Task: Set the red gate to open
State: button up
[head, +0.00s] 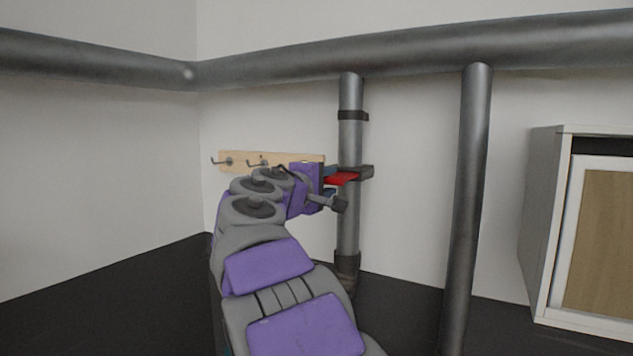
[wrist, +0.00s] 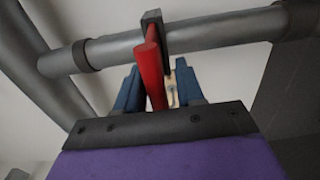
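The red gate is a flat red handle (head: 341,179) on a dark fitting (head: 362,172) of a vertical grey pipe (head: 349,220). In the head view it sticks out sideways from the pipe, toward my gripper (head: 329,182). In the wrist view the red handle (wrist: 153,75) runs from the fitting (wrist: 154,32) down between the blue fingers of my gripper (wrist: 159,88). The fingers stand apart on either side of it. A gap shows on the right; the left finger is very near, and contact there is unclear. The handle's near end is hidden behind the gripper body.
A thick horizontal pipe (head: 420,55) crosses above my arm. Another vertical pipe (head: 466,200) stands to the right. A wooden hook rack (head: 238,160) hangs on the wall behind my arm. A white cabinet (head: 545,220) stands at the far right. Dark floor at lower left is clear.

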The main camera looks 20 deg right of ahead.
jog(key=shift+o, duration=0.2)
jog(key=shift+w+d, duration=0.15)
jog(key=shift+d, duration=0.2)
jog(key=shift+a, duration=0.25)
jog(key=v, duration=1.7)
jog(key=s+d+f+m+g+y+b, duration=0.15)
jog(key=s+d+f, duration=0.25)
jog(key=f, duration=0.5)
jog(key=s+d+f+m+g+y+b, duration=0.1)
jog(key=s+d+f+g+y+b, duration=0.2)
jog(key=f, duration=0.7)
jog(key=s+d+f+m+g+y+b, duration=0.1)
jog(key=s+d+f+g+b, duration=0.1)
jog(key=s+d+f, duration=0.5)
jog(key=s+a+f+m+g+y+b, duration=0.1)
jog(key=s+a+f+g+y, duration=0.1)
jog(key=s+a+f, duration=0.3)
jog(key=s+a+f+m+g+y+b, duration=0.1)
jog(key=s+a+f, duration=0.4)
jog(key=s+f, duration=0.5)
jog(key=s+a+f+m+g+y+b, duration=0.2)
jog(key=s+a+f+y, duration=0.3)
jog(key=f, duration=0.9)
jog(key=shift+s+a+g+y+b, duration=0.4)
jog(key=shift+s+g+b, duration=0.25)
jog(key=shift+s, duration=0.55)
